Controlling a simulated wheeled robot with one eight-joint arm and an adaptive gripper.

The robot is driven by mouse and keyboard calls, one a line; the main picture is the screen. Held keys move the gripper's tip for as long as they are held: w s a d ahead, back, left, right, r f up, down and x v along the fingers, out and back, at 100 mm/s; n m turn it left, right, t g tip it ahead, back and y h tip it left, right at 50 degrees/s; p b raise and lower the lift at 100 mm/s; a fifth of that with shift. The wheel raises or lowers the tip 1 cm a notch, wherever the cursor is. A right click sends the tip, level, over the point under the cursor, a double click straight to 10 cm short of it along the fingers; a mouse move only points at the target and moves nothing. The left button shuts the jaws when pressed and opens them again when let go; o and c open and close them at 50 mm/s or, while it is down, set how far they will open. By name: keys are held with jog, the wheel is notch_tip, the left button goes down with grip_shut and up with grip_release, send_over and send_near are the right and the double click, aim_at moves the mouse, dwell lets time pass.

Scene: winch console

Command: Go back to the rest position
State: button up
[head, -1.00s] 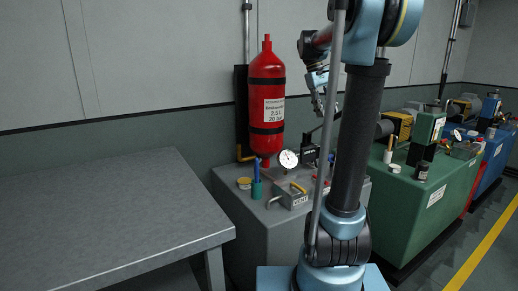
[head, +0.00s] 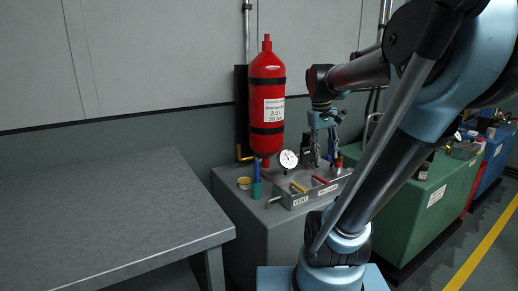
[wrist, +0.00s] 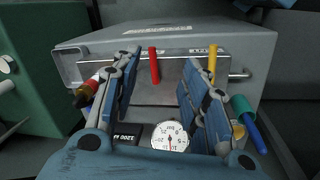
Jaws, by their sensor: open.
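My gripper (head: 326,160) points down above the back right of the grey console (head: 240,215), with its two fingers apart. In the wrist view, my gripper (wrist: 163,62) has nothing between its fingers. Beyond them is a metal manifold block (head: 300,194) with a red lever (wrist: 154,66) and a yellow lever (wrist: 212,58). The white dial gauge (head: 288,159) stands left of the gripper in the head view and shows low between the fingers in the wrist view (wrist: 170,137). I cannot tell whether the fingers touch anything.
A red cylinder (head: 267,100) stands against the wall behind the console. A blue and teal tool (head: 256,180) and a yellow-topped tin (head: 244,183) are at the console's left. A bare grey table (head: 110,215) is further left. Green (head: 430,195) and blue (head: 492,160) consoles are at right.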

jog(key=s+a+f+m+t+y, duration=0.1)
jog(key=s+f, duration=0.5)
jog(key=f, duration=0.2)
jog(key=s+a+f+m, duration=0.1)
jog(key=s+a+f, duration=0.1)
jog(key=s+f, duration=0.4)
notch_tip(320, 180, down, 3)
jog(key=shift+s+a+r+t+y, duration=0.15)
jog(key=shift+a+r+t+y, duration=0.1)
jog(key=shift+t+y, duration=0.15)
jog(key=shift+w+f, duration=0.25)
jog(key=shift+w, duration=0.2)
